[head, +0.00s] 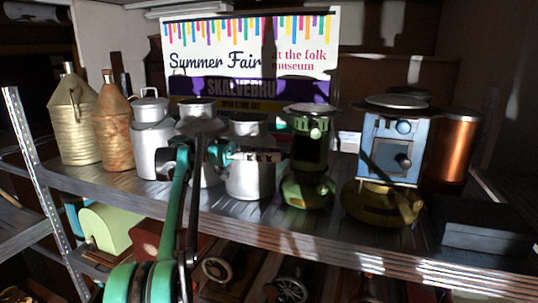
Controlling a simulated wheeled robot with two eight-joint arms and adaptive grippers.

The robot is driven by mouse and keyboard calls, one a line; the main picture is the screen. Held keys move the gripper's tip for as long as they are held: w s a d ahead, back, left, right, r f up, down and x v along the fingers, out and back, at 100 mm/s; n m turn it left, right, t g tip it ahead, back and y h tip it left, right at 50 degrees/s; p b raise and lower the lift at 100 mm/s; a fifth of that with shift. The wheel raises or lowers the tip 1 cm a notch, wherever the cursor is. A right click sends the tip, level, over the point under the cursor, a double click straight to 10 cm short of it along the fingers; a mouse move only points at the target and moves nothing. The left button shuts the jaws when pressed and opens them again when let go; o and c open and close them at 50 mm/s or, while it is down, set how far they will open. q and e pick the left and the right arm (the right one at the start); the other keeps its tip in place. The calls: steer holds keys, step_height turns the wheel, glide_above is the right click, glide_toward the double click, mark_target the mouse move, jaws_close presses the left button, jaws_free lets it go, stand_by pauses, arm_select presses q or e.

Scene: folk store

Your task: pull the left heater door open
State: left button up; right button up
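The left heater (308,190) is a green stove with a round top plate, standing right of centre on the metal shelf. Its front (309,150) is dark, and I cannot tell the door's edge or whether it is ajar. My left gripper (280,156) points right, just left of this heater, in front of a grey metal can. Its fingers are small and dark here, so their opening and any contact with the heater are unclear. A blue heater (392,148) with a knob on its front stands further right on a brass-coloured base. My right gripper is not in view.
Several metal cans, including a milk can (152,135), stand left of the heater. A copper cylinder (454,147) and a black box (487,226) are at the right. The shelf's front edge (300,241) runs below, and a Summer Fair sign (248,45) stands behind.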

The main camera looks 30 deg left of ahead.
arm_select(q)
steer(key=o, duration=0.4)
steer(key=shift+d, duration=0.15)
steer(key=v, duration=0.7)
steer(key=shift+w+r, duration=0.1)
